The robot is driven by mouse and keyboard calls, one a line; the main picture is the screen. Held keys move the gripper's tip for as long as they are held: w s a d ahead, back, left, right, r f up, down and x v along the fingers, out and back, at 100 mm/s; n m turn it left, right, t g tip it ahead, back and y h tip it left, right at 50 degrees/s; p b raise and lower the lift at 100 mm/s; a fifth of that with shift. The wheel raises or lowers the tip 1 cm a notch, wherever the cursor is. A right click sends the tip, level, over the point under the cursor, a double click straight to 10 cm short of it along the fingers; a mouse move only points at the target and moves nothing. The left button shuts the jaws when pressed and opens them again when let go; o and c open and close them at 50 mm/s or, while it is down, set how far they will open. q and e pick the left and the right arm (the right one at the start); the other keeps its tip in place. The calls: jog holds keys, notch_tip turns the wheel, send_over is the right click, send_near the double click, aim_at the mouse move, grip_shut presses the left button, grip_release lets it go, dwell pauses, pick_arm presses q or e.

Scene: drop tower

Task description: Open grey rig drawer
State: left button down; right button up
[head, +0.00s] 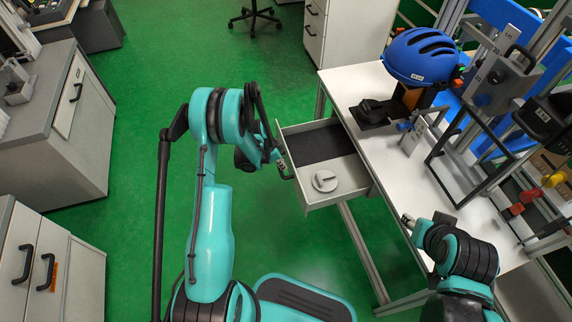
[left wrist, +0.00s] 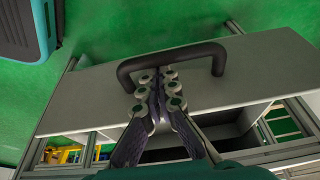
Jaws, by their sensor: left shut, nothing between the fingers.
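The grey rig drawer (head: 342,186) stands pulled out from the left side of the white-topped bench in the head view. Its inside shows from above. In the left wrist view its grey front panel (left wrist: 255,75) carries a black bar handle (left wrist: 205,52). My left gripper (head: 284,168) is at the drawer's front. In the left wrist view its fingers (left wrist: 161,78) are closed together and overlap the handle bar, with nothing seen held between them. Whether they touch the bar is unclear. My right gripper (head: 407,220) is over the bench's near edge, its finger gap too small to judge.
The drawer holds a dark mat (head: 318,145) and a round light-grey part (head: 325,181). A blue helmet (head: 421,55) and the metal rig (head: 497,82) stand on the bench (head: 350,84). Grey cabinets (head: 82,130) stand at left. Green floor (head: 130,225) is clear between.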

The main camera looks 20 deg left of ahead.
dwell(0.3)
pick_arm(q)
jog(key=v, duration=1.2)
